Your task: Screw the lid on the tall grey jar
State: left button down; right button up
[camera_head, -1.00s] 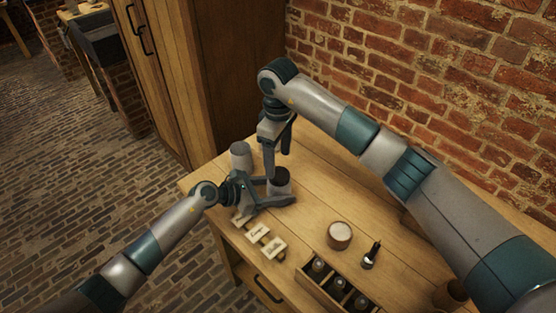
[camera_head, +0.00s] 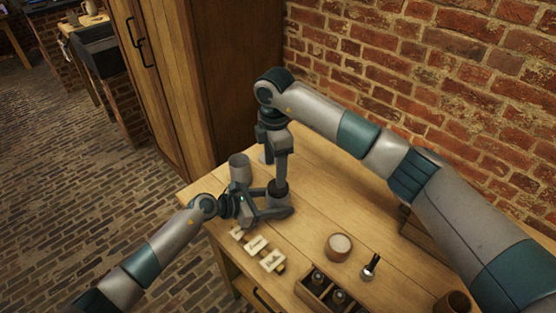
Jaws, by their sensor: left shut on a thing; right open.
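A grey jar (camera_head: 276,201) stands near the left end of the table, with a dark round lid (camera_head: 279,187) at its top; I cannot tell whether the lid is seated. My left gripper (camera_head: 274,205) is shut on this jar from the left and hides part of its side. My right gripper (camera_head: 281,174) points straight down right over the lid. It is open, with its fingertips close to the lid; I cannot tell if they touch it. Another grey cylinder (camera_head: 239,166) stands behind and to the left, close to my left wrist.
Pale labelled pieces (camera_head: 257,246) lie along the front edge of the table (camera_head: 312,180). A round pot with a white top (camera_head: 339,246), a small dark-topped item (camera_head: 371,266) and a wooden crate (camera_head: 312,299) of dark-topped jars stand to the right. A brick wall is behind.

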jog(key=n, duration=0.3)
jog(key=shift+r, duration=0.2)
jog(key=n, duration=0.4)
jog(key=shift+r+n, duration=0.2)
jog(key=shift+n, duration=0.2)
jog(key=n, duration=0.4)
jog(key=shift+r, duration=0.2)
jog(key=n, duration=0.4)
jog(key=shift+r+n, duration=0.15)
jog(key=shift+n, duration=0.25)
jog(key=n, duration=0.4)
jog(key=shift+d+r+n, duration=0.1)
jog(key=shift+r+n, duration=0.05)
jog(key=shift+n, duration=0.15)
jog(key=n, duration=0.3)
jog(key=shift+r, duration=0.1)
jog(key=n, duration=0.4)
jog(key=shift+s+d+r, duration=0.1)
jog(key=shift+d, duration=0.1)
jog(key=n, duration=0.3)
jog(key=shift+d+n, duration=0.15)
jog(key=shift+n, duration=0.25)
